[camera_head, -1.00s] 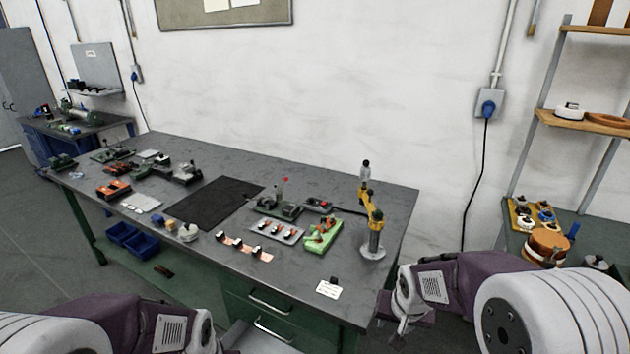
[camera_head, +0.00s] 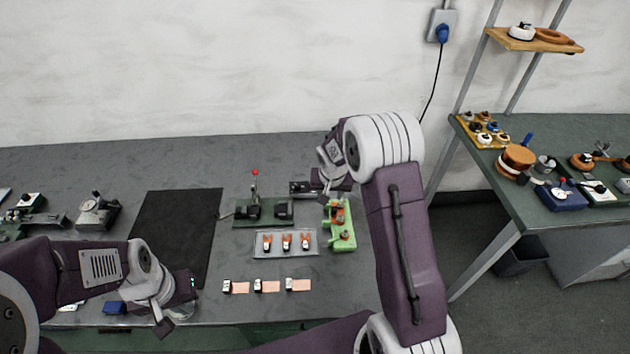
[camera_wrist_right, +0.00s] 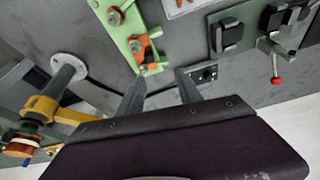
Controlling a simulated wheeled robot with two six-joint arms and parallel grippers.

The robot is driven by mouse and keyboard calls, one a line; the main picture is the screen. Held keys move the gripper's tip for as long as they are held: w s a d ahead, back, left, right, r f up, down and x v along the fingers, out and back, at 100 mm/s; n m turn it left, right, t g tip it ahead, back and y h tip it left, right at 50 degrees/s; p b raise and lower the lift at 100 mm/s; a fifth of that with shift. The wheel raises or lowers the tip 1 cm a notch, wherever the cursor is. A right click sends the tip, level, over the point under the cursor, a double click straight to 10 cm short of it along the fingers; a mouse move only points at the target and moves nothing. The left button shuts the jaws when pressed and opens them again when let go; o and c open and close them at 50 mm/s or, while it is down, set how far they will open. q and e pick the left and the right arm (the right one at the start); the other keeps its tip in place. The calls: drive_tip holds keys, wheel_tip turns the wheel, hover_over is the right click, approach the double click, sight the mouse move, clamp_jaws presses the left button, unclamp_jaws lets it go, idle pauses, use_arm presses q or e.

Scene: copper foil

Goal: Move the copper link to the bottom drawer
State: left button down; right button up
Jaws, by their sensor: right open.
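A green fixture (camera_head: 343,236) with copper-coloured pieces on it stands at the right of the bench. In the right wrist view the fixture (camera_wrist_right: 131,20) holds a copper piece (camera_wrist_right: 140,46) between bolts; I cannot tell whether this is the copper link. My right gripper (camera_wrist_right: 161,88) is open and empty, its fingertips just short of the fixture's near end. In the head view its fingers are mostly hidden by my wrist. My left gripper (camera_head: 178,306) is over the bench's front edge, its jaws unclear. The drawers are not clearly visible below the bench edge.
A clear tray (camera_head: 261,250) holds three orange and white parts. Three flat copper strips (camera_head: 300,285) with white blocks lie in front of it. A black mat (camera_head: 175,230) lies left. A second bench (camera_head: 560,215) is at right.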

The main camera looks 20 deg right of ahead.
drive_tip(key=p, duration=0.2)
hover_over(334, 208)
drive_tip(key=s+a, duration=0.1)
drive_tip(key=s, duration=0.1)
drive_tip(key=f, duration=0.4)
drive_tip(key=shift+w+f, duration=0.2)
drive_tip(key=shift+f, duration=0.15)
drive_tip(key=x, duration=0.3)
drive_tip(key=shift+s+d, duration=0.1)
drive_tip(key=shift+d, duration=0.1)
drive_tip(key=shift+d+f+p, duration=0.15)
drive_tip(key=shift+f+p, duration=0.15)
drive_tip(key=shift+f, duration=0.25)
use_arm(q)
drive_tip(key=r, duration=0.3)
drive_tip(key=shift+s+d+r, duration=0.35)
drive_tip(key=shift+r, duration=0.05)
use_arm(e)
drive_tip(key=shift+c, duration=0.3)
